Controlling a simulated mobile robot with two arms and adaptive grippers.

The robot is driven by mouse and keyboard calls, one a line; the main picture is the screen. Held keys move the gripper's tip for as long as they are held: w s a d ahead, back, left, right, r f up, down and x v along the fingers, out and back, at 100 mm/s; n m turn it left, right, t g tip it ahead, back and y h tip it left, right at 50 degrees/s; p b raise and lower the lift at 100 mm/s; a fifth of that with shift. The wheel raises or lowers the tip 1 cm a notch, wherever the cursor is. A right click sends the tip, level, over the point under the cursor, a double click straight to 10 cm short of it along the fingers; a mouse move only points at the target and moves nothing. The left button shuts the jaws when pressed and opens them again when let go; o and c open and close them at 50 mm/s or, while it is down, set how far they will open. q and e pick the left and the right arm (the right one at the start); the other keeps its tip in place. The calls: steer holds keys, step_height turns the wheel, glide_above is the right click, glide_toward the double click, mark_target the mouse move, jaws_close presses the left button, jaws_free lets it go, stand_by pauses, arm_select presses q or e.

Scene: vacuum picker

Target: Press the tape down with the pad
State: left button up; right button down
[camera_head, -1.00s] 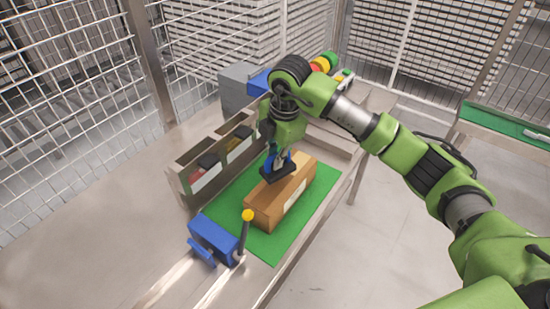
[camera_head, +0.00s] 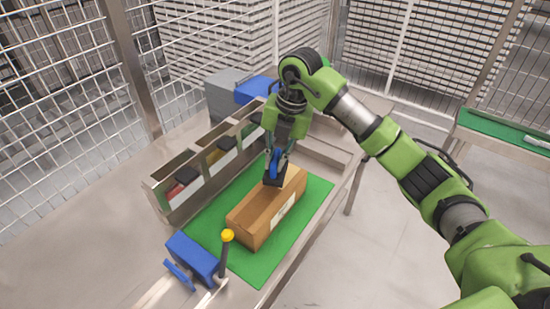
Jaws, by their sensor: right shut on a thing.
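A brown cardboard box (camera_head: 247,212) lies on a green mat (camera_head: 312,199) on the metal bench, with a pale label (camera_head: 283,212) on its right side. My right gripper (camera_head: 277,154) is above the far half of the box, shut on the blue handle of a black pad (camera_head: 274,180). The pad is at the box's top face; whether it presses or just hovers I cannot tell. The tape cannot be told apart from the cardboard at this size. My left gripper is out of view.
A row of open bins (camera_head: 163,199) stands left of the mat. A blue block (camera_head: 192,256) and a yellow-knobbed black post (camera_head: 226,255) stand at the near end. Blue (camera_head: 254,90) and grey boxes (camera_head: 225,98) are behind. Wire fencing encloses the bench.

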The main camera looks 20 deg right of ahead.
steer(key=shift+f, duration=0.6)
steer(key=shift+f+b, duration=0.15)
steer(key=shift+b, duration=0.2)
steer(key=shift+f+b, duration=0.6)
steer(key=shift+f, duration=0.35)
steer(key=shift+f+b, duration=0.3)
steer(key=shift+f, duration=0.15)
steer(key=shift+r, duration=0.1)
steer(key=shift+r+p, duration=1.6)
steer(key=shift+r, duration=0.7)
steer(key=shift+w+d, duration=0.1)
